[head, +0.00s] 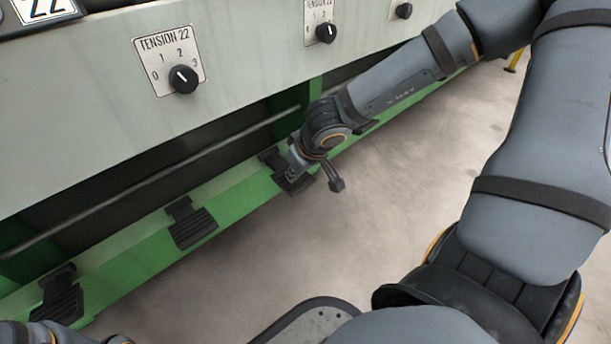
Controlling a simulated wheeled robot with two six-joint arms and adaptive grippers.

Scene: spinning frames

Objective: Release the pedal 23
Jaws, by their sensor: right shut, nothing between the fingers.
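Several black ribbed pedals line the green rail (120,262). One pedal (297,186) lies under my right gripper, partly hidden by it. No number shows on it, so I cannot tell if it is pedal 23. My right gripper (336,184) is shut and empty, its tip pointing down near the outer edge of that pedal. I cannot tell whether it touches it. Another pedal (193,228) is to the left, clear of the arm. My left gripper is not in view; only part of my left arm shows at the bottom left.
A pale machine panel above carries a "TENSION 22" knob (183,79), a second knob (326,33) and a third knob (403,11). A further pedal (60,300) is at lower left. The concrete floor (400,190) is clear.

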